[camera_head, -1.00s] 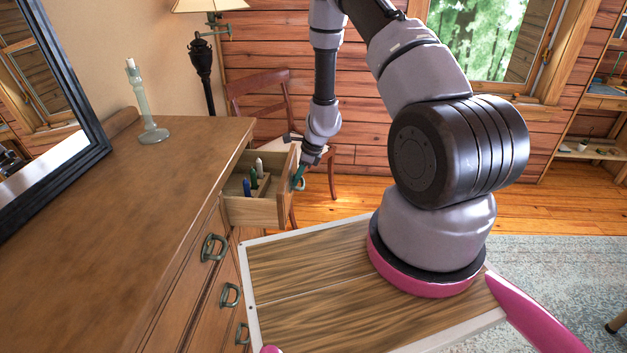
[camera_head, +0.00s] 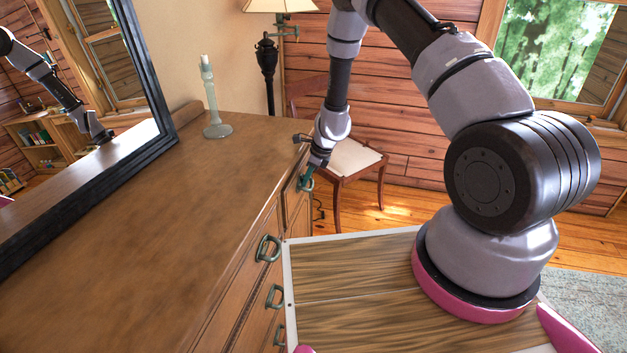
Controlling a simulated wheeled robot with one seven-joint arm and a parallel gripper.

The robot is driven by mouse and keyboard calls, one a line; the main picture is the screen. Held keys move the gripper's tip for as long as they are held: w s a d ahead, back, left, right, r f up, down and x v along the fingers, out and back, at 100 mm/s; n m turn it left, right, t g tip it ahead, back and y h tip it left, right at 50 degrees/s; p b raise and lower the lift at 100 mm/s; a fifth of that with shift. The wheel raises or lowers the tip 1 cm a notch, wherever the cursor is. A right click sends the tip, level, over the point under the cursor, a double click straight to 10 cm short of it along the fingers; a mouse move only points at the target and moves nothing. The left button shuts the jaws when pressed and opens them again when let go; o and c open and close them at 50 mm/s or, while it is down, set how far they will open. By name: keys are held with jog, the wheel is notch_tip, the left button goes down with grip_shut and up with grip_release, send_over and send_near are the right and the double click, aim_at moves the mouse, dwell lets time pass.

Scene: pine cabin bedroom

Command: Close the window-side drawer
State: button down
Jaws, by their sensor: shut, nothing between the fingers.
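The window-side drawer (camera_head: 294,193) is at the far end of the wooden dresser (camera_head: 190,190). Its front sits about flush with the dresser, and no interior shows. A ring-shaped green handle (camera_head: 306,184) is on its front. My gripper (camera_head: 308,178) is at the drawer front by the handle, pointing down. Its fingers are small and partly hidden against the handle; they look shut, with nothing held. I cannot tell whether they touch the handle.
A glass candlestick (camera_head: 214,110) stands on the dresser near a framed mirror (camera_head: 160,90). A chair (camera_head: 345,160) stands just beyond the drawer, with a black lamp (camera_head: 267,70) behind. Other dresser drawers have handles (camera_head: 268,249) close to my base.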

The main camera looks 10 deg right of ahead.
jog(key=shift+w+a, duration=0.25)
jog(key=shift+a, duration=0.5)
jog(key=shift+r, duration=0.15)
